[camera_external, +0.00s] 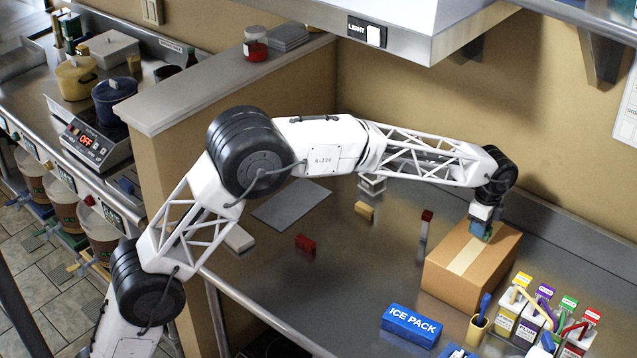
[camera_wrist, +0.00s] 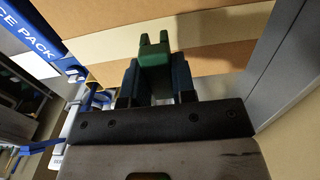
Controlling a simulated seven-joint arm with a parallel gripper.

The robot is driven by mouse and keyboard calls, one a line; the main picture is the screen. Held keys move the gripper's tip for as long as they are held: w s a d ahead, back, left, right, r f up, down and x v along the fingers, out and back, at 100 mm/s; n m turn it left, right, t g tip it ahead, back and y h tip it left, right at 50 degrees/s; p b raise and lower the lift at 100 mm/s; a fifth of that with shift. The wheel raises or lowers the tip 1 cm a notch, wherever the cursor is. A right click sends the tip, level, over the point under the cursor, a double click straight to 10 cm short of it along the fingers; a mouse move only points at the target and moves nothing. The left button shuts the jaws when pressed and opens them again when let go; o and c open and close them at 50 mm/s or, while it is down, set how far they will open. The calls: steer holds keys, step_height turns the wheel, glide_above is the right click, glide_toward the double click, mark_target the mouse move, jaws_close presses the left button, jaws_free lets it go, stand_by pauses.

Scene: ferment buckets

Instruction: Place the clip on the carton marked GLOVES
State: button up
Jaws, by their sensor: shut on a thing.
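A brown cardboard carton (camera_external: 455,284) with a pale tape strip stands at the right of the steel counter. No GLOVES marking is readable on its visible sides. My gripper (camera_external: 480,229) points down at the carton's top, toward its far side. In the wrist view my gripper (camera_wrist: 155,75) is shut on a green clip (camera_wrist: 153,50), whose forked end sticks out past the fingers. The carton's top (camera_wrist: 215,60) with its tape fills the background there. I cannot tell whether the clip touches the carton.
A blue ICE PACK (camera_external: 412,325) lies in front of the carton. Several bottles with coloured labels (camera_external: 535,305) and a yellow cup (camera_external: 477,328) stand to its right and front. A red block (camera_external: 305,244) and a yellow block (camera_external: 364,210) lie left. The wall is close behind.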

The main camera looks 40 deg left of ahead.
mark_target(477, 245)
steer(key=shift+f, duration=1.75)
steer(key=shift+f, duration=0.1)
steer(key=o, duration=0.9)
step_height(477, 245, up, 12)
steer(key=shift+r, duration=0.1)
steer(key=shift+a, duration=0.1)
